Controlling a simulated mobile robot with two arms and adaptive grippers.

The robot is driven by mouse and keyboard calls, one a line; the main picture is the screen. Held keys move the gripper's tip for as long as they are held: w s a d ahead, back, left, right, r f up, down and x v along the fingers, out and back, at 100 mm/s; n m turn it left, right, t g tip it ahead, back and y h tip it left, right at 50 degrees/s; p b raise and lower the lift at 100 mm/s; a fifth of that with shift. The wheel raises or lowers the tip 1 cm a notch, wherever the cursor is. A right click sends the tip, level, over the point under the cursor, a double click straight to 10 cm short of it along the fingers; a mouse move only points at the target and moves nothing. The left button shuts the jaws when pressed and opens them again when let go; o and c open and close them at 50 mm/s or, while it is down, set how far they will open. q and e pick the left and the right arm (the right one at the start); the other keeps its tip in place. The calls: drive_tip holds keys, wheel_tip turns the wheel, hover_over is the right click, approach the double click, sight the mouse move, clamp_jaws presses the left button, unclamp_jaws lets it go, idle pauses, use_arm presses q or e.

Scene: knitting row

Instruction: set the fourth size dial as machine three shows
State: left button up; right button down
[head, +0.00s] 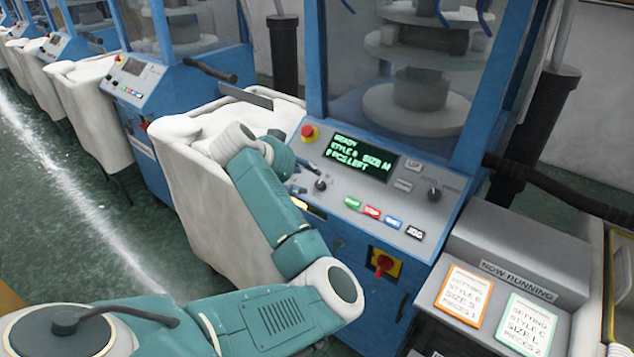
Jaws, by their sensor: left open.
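A blue knitting machine stands in front of me with a grey sloped control panel (375,206). Its green-lit display (361,159) appears to read READY, STYLE B, SIZE M, 0 PCS LEFT, though the letters are small. A dark dial (320,184) sits left below the display, and another dial (433,194) sits at the panel's right; their labels are too small to read. My left gripper (303,177) is open at the panel's left edge, with its fingers close beside the left dial; I cannot tell whether they touch it. My right gripper is out of view.
A red stop button (309,132), several coloured buttons and a red switch (384,264) are nearby. An orange-edged card (464,295) and a teal-edged card (525,324) lie on a grey stand at right. A white bin (190,180) stands left. More machines recede left.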

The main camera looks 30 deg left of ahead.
sight(319, 183)
use_arm(q)
drive_tip(key=p+x, duration=0.1)
drive_tip(key=x, duration=0.7)
drive_tip(key=shift+w+f, duration=0.1)
drive_tip(key=shift+f, duration=0.1)
